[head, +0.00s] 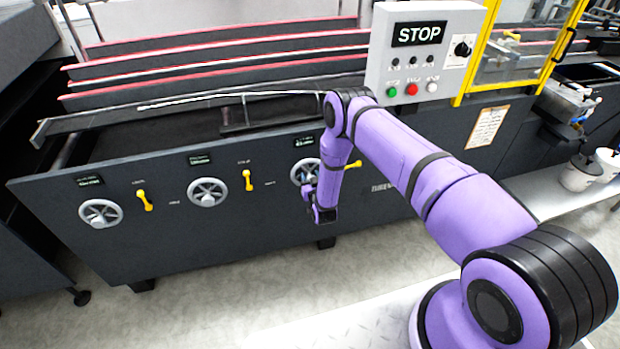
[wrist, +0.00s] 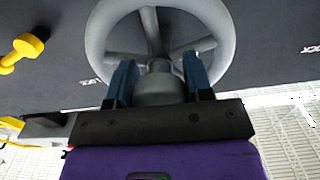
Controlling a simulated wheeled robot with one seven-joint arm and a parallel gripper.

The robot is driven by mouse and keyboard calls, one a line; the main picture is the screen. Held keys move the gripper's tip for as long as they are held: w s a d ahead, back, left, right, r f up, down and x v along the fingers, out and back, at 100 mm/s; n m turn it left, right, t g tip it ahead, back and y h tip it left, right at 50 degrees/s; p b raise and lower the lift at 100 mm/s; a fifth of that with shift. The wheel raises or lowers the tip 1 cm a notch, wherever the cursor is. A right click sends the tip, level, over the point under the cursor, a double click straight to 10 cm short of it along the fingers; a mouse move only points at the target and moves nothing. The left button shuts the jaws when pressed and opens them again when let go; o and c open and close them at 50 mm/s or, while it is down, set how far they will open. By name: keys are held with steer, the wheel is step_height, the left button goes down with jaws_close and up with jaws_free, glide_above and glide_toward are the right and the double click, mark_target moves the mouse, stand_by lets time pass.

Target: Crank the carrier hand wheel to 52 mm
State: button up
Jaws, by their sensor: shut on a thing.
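Three grey hand wheels sit on the dark front panel: a left one (head: 100,213), a middle one (head: 207,192) and a right one (head: 305,172), partly hidden by my arm. My gripper (head: 309,192) is at the right wheel. In the wrist view my gripper (wrist: 160,85) has its blue fingers either side of a round grey knob (wrist: 158,91) in front of the spoked wheel (wrist: 98,35), shut on it. Small dark displays sit above the left wheel (head: 90,180), the middle wheel (head: 199,159) and the right wheel (head: 303,141); their readings are too small to read.
Yellow levers stand beside the wheels, one between the left and middle wheels (head: 145,201) and one between the middle and right (head: 248,180). A lever (wrist: 24,49) shows left of the held wheel. A grey STOP control box (head: 415,55) rises above the panel.

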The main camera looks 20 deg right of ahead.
steer(key=m, duration=0.3)
steer(key=shift+m, duration=0.4)
steer(key=m, duration=0.3)
steer(key=shift+d+m, duration=0.1)
steer(key=shift+m, duration=0.2)
steer(key=m, duration=0.3)
steer(key=shift+m, duration=2.1)
steer(key=o, duration=1)
steer(key=shift+s, duration=0.1)
